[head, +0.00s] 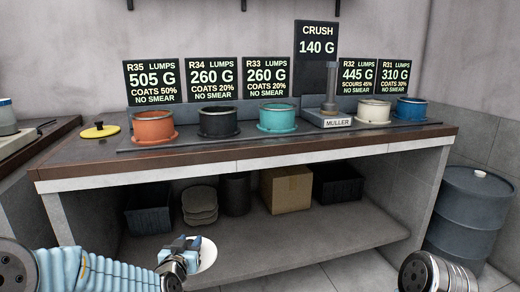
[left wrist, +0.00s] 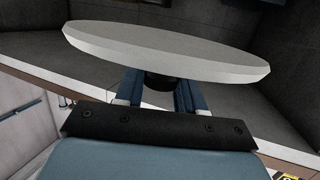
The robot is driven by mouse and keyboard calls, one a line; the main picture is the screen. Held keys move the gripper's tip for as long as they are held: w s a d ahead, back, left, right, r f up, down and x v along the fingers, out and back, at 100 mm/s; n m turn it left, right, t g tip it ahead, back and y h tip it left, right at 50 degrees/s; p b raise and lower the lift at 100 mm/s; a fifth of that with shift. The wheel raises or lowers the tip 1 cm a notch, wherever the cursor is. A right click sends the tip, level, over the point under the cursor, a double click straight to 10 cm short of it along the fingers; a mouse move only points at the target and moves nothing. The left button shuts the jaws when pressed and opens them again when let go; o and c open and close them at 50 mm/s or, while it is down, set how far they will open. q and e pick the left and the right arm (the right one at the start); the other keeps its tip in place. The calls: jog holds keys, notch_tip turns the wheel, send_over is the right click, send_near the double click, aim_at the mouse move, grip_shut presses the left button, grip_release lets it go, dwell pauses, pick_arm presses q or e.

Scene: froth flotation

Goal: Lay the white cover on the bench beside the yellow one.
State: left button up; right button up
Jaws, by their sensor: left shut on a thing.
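The white cover (head: 206,256) is a round disc held by my left gripper (head: 182,250), low in front of the bench in the head view. In the left wrist view the white cover (left wrist: 165,52) spans the top, with its dark knob (left wrist: 159,81) between the two blue fingers of my left gripper (left wrist: 159,92). The yellow cover (head: 99,131) with a dark knob lies on the bench (head: 250,152) at its left end, left of the orange pot. My right arm shows at the lower right, but its gripper is out of view.
Orange (head: 153,127), black (head: 218,122), teal (head: 277,118), white (head: 374,112) and blue (head: 409,109) pots stand along the bench, with a muller (head: 331,110) among them. Signs stand behind. A cardboard box (head: 286,189) and bins are on the lower shelf. A drum (head: 470,210) stands at right.

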pick_arm(q)
jog(key=s+f, duration=0.4)
jog(key=f, duration=0.4)
jog(key=s+f, duration=0.5)
jog(key=f, duration=0.2)
jog(key=shift+a+f+y, duration=0.3)
jog(key=shift+f, duration=0.05)
